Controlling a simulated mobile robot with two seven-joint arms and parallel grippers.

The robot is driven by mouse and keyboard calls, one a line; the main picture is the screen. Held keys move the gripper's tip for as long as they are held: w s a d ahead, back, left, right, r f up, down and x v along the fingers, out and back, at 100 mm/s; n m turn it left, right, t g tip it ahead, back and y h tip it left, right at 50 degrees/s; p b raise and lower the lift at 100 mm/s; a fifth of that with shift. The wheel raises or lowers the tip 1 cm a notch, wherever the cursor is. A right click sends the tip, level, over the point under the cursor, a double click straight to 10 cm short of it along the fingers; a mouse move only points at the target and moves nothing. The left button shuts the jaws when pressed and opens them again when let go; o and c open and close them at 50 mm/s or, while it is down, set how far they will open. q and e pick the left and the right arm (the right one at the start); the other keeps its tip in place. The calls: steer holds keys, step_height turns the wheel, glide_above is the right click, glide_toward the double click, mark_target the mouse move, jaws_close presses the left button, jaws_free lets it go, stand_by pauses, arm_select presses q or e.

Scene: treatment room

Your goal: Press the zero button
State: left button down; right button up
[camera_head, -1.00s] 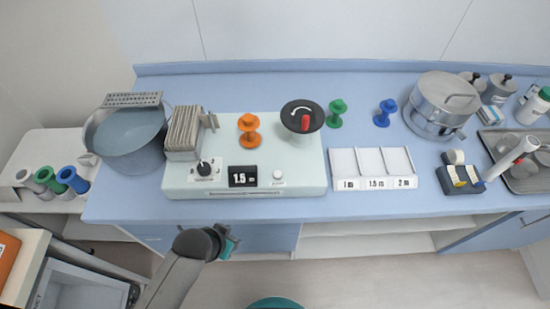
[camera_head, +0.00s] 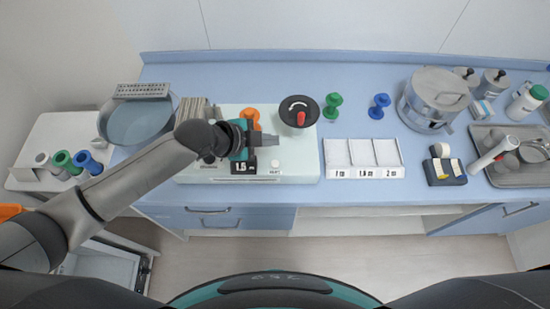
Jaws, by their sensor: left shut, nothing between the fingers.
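A pale device (camera_head: 305,165) stands on the blue counter. On its front is a small round white button (camera_head: 275,163) with a label below that is too small to read. Left of the button is a black display (camera_head: 244,168) reading 1.5. My left gripper (camera_head: 274,140) is shut and empty. It appears over the device, just above and behind the button in the picture, and apart from it. My left arm hides the device's left part and most of the orange spool (camera_head: 250,113). My right gripper is not in view.
A black disc with a red handle (camera_head: 300,118) sits at the device's back right. A white tray (camera_head: 363,137) with three compartments, green (camera_head: 333,104) and blue (camera_head: 379,105) spools and a steel pot (camera_head: 434,100) stand to the right. A grey basin (camera_head: 138,121) is left.

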arm_select(q)
steer(key=shift+w+r, duration=0.1)
stand_by(0.3)
steer(key=b, duration=0.7)
glide_above(275, 164)
steer(key=a, duration=0.1)
step_height(275, 164, down, 8)
steer(key=shift+a, duration=0.1)
steer(key=shift+f+b, duration=0.4)
steer(key=shift+b, duration=0.1)
steer(key=shift+f, duration=0.15)
stand_by(1.2)
steer(key=shift+f+b, duration=0.25)
steer(key=shift+b, duration=0.05)
